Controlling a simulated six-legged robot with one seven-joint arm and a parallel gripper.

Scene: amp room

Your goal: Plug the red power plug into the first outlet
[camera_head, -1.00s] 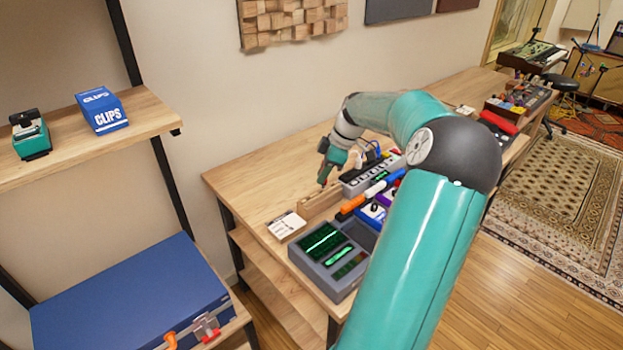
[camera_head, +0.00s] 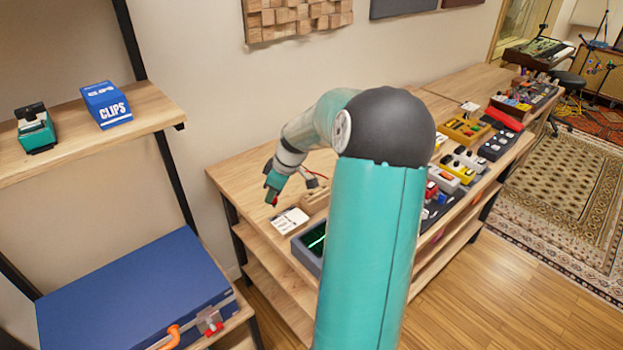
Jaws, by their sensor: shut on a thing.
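My gripper (camera_head: 273,194) is at the left end of the long wooden bench, above its top and near a white card. It is small in the picture. A small bit of red, the red plug (camera_head: 275,202), shows at its tips, and the gripper is shut on it. A thin reddish cable (camera_head: 318,174) curves just right of the gripper. The grey unit with a row of sockets or switches, seen earlier on the bench, is hidden behind my arm. I cannot make out the first outlet.
The white card (camera_head: 290,221) lies at the bench's left end, beside a wooden block (camera_head: 315,201). A grey device with a green screen (camera_head: 313,240) is partly covered by my arm. Several pedals (camera_head: 455,168) line the bench at right. A shelf with a blue box (camera_head: 106,104) stands left.

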